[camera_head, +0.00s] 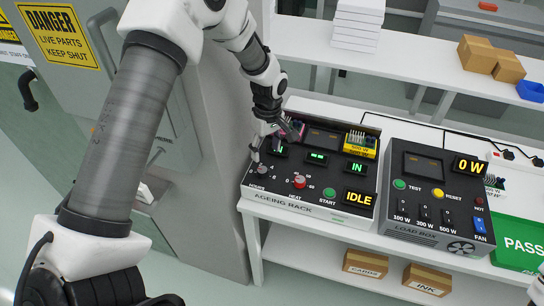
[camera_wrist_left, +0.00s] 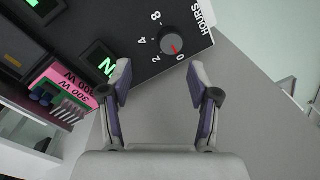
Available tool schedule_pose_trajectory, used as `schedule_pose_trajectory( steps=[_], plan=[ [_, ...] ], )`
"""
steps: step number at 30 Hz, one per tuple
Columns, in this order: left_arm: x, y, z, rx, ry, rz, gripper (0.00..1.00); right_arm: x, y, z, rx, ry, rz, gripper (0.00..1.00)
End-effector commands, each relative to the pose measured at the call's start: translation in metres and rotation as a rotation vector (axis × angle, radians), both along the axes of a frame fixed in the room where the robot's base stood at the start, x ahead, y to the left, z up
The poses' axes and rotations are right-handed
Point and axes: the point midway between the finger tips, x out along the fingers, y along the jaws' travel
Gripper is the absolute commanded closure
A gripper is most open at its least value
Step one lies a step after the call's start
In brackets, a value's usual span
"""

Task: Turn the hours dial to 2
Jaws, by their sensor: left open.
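The hours dial (camera_wrist_left: 172,41) is a grey round knob on the black ageing rack panel, with 0, 2, 4 and 8 readable around it. Its red mark points toward 0. In the head view the hours dial (camera_head: 262,170) is at the rack's front left corner, above the HOURS label. My left gripper (camera_head: 275,147) is over the left part of the rack, close to the dial. In the left wrist view my left gripper (camera_wrist_left: 160,75) is open and empty, and the dial shows beyond the fingertips, not between them.
The ageing rack (camera_head: 300,203) has a red heat knob (camera_head: 299,182) and a green start button (camera_head: 329,192) beside the dial. A pink 300 W module (camera_wrist_left: 68,86) and a yellow module (camera_head: 361,143) sit in it. The load box (camera_head: 430,238) stands to its right.

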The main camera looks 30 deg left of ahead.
Motion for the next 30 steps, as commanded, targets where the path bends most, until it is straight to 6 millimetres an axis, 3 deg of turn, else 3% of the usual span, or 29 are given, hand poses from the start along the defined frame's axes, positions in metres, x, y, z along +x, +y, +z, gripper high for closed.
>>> schedule_pose_trajectory(
  steps=[10,19,20,24,25,30],
  plan=[
    [-0.005,0.001,-0.06,0.0,0.003,-0.001,0.39,0.0,0.0,0.017,0.0,0.002,0.0,0.0],
    [-0.005,0.001,-0.068,0.0,0.001,-0.001,0.39,0.0,0.0,0.016,0.0,0.002,0.0,0.0],
    [-0.005,0.001,-0.068,0.0,0.001,-0.001,0.46,-0.001,0.0,0.016,0.0,0.002,0.0,0.0],
    [-0.005,0.001,-0.068,0.0,0.001,-0.001,0.95,-0.001,0.0,0.016,0.0,0.002,0.0,0.0],
    [-0.006,0.001,-0.068,0.001,0.002,-0.001,0.99,0.0,0.0,0.016,0.0,0.002,0.0,0.0],
    [-0.006,0.001,-0.069,0.0,0.003,-0.001,0.99,0.0,0.0,0.016,0.0,0.001,0.0,0.0]
  ],
)
